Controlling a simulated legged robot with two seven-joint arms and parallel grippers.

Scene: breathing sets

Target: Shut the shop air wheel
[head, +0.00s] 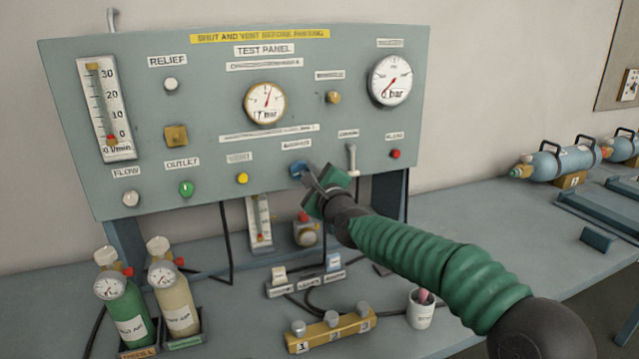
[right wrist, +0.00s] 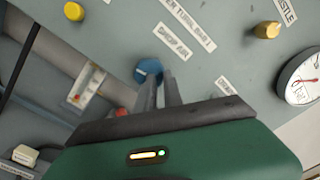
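The shop air wheel is the small blue knob (head: 296,169) in the lower middle of the test panel (head: 215,110), under a small label. In the right wrist view the blue knob (right wrist: 147,70) lies just beyond my fingertips, partly covered by the left finger. My right gripper (head: 309,175) reaches up to the panel at the knob's lower right. In the right wrist view its fingers (right wrist: 161,82) stand a little apart, with a narrow gap and nothing clearly between them. Whether a finger touches the knob I cannot tell. My left gripper is not in view.
A yellow knob (head: 242,178), a small lever (head: 351,158) and a red button (head: 395,154) flank the blue knob. Two gauges (head: 265,103) (head: 390,80) sit above. Two small cylinders (head: 122,312) (head: 176,309), a yellow manifold (head: 330,331) and a cup (head: 421,312) stand below.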

